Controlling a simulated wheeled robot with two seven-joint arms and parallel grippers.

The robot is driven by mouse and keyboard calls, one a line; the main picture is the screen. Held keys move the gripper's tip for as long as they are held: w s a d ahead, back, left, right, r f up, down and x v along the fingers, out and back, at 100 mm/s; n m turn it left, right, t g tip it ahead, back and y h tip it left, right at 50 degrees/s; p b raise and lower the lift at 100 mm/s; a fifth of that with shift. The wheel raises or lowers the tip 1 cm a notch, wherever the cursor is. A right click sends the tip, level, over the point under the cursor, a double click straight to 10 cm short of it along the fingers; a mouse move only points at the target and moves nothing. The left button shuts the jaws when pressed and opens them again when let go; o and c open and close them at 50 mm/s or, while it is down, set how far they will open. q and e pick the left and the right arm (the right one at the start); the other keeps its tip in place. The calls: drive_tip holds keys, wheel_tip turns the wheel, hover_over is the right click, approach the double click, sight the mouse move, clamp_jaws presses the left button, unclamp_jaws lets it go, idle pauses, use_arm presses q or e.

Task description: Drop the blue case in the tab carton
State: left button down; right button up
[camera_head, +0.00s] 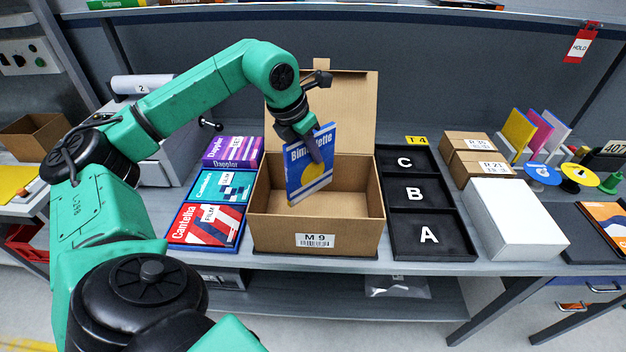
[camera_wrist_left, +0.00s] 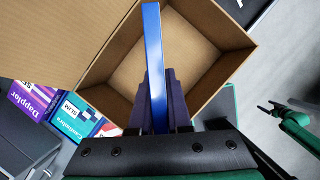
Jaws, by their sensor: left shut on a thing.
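The blue case (camera_head: 309,167) has a yellow disc and white lettering on its face. My left gripper (camera_head: 314,150) is shut on it and holds it upright, slightly tilted, over the open carton. In the left wrist view the case (camera_wrist_left: 153,60) shows edge-on between the two dark fingers of my left gripper (camera_wrist_left: 158,100). The tab carton (camera_head: 350,228) is brown cardboard, labelled M 9, with its lid raised at the back and a tab on top. The carton's inside (camera_wrist_left: 205,65) looks empty where it shows. Its left part is hidden behind the case. My right gripper does not show in the head view.
Beyond are small brown boxes (camera_head: 467,142) and a white box (camera_head: 515,218).

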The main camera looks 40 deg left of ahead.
use_arm(q)
drive_tip(key=shift+w, duration=0.2)
drive_tip(key=c, duration=1)
unclamp_jaws()
drive_tip(key=shift+s+d, duration=0.1)
drive_tip(key=shift+s, duration=0.1)
drive_tip(key=shift+c, duration=0.2)
drive_tip(key=shift+o, duration=1.3)
drive_tip(key=shift+s+r, duration=0.15)
drive_tip(key=shift+s, duration=0.05)
drive_tip(key=v, duration=0.5)
drive_tip(key=shift+r, duration=0.45)
drive_tip(key=p+v, duration=0.1)
drive_tip(key=v, duration=0.7)
drive_tip(key=shift+s+r, duration=0.25)
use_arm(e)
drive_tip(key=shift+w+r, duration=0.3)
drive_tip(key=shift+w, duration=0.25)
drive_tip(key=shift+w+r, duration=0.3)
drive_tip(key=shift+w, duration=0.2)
